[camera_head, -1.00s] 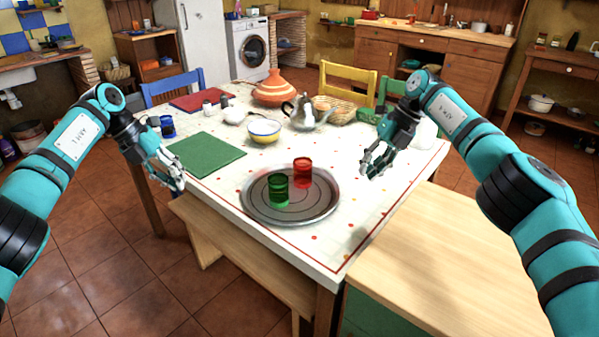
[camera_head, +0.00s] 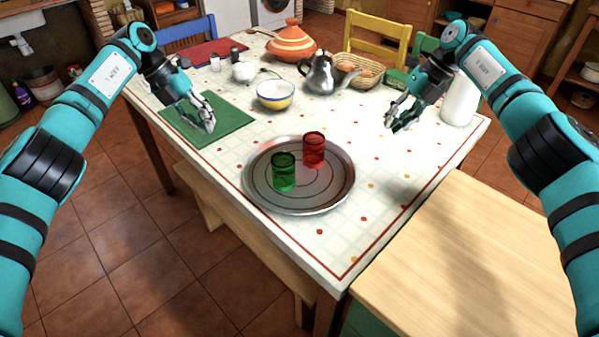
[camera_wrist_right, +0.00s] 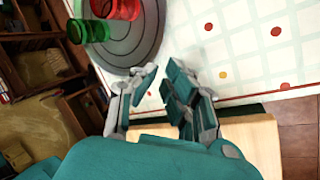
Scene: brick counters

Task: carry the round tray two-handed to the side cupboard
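The round metal tray (camera_head: 320,198) lies flat on the white table near its front edge. A green glass (camera_head: 284,172) and a red glass (camera_head: 313,149) stand upright on it. My left gripper (camera_head: 207,124) is open and empty above the green mat, to the left of the tray and apart from it. My right gripper (camera_head: 391,122) is open and empty above the table, to the right of the tray. In the right wrist view the tray (camera_wrist_right: 150,48) and both glasses show beyond the open fingers (camera_wrist_right: 157,92). The wooden-topped side cupboard (camera_head: 450,262) stands at the table's right front.
A bowl (camera_head: 275,97), a metal teapot (camera_head: 320,76), an orange tagine (camera_head: 291,45) and an egg basket (camera_head: 372,72) stand farther back. A white bottle (camera_head: 459,101) is beside my right gripper. A bench (camera_head: 245,237) runs along the front. The cupboard top is bare.

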